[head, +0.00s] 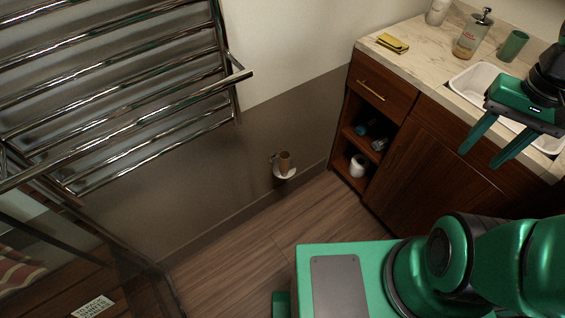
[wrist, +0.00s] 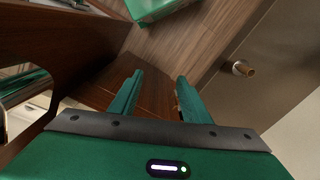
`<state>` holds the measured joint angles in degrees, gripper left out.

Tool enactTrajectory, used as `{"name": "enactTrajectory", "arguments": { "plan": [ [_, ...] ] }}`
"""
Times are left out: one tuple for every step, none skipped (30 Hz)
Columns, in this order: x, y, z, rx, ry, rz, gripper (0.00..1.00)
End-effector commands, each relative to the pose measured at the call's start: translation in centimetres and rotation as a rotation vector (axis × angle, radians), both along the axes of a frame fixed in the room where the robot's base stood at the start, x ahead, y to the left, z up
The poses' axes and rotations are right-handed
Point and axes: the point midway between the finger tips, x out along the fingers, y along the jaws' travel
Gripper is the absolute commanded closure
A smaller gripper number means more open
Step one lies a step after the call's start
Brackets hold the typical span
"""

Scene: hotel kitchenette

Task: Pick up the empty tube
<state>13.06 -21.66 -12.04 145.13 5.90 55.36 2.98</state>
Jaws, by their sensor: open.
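The empty tube (head: 285,161) is a small brown cardboard roll. In the wrist view the tube (wrist: 244,69) shows small at the right, beyond and to the right of the fingers. My gripper (head: 488,148) is at the right of the head view, in front of the sink counter and well apart from the tube. Its two green fingers (wrist: 156,100) are spread, with nothing between them.
A wooden cabinet (head: 384,150) with a marble counter (head: 405,30) stands at the right. A white roll (head: 357,166) sits in its open shelf. A chrome towel rack (head: 130,95) juts from the wall at upper left. Wooden floor (head: 235,262) lies clear below the tube.

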Motion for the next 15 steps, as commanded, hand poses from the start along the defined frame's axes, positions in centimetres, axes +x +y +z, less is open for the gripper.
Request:
{"name": "enactTrajectory", "arguments": {
  "plan": [
    [1.5,0.1,-0.8,0.007,0.005,-0.001,0.57],
    [2.5,0.3,-1.2,0.012,0.002,-0.001,0.57],
    [3.9,0.6,-1.9,0.019,-0.001,-0.002,0.57],
    [4.8,0.8,-2.5,0.026,-0.003,-0.005,0.57],
    [5.8,1.1,-3.0,0.034,-0.006,-0.008,0.57],
    [7.1,1.5,-3.8,0.047,-0.010,-0.012,0.57],
    [8.1,1.8,-4.4,0.057,-0.014,-0.015,0.57],
    [9.0,2.2,-5.1,0.068,-0.016,-0.019,0.57],
    [10.2,2.7,-5.9,0.084,-0.020,-0.025,0.57],
    [11.1,3.1,-6.6,0.097,-0.023,-0.030,0.57],
    [12.0,3.6,-7.3,0.111,-0.026,-0.034,0.57],
    [13.1,4.2,-8.3,0.131,-0.028,-0.043,0.57],
    [13.9,4.7,-9.0,0.146,-0.031,-0.051,0.57],
    [14.7,5.2,-9.8,0.163,-0.032,-0.058,0.57],
    [15.7,6.0,-10.8,0.186,-0.034,-0.068,0.57]
  ]
}}
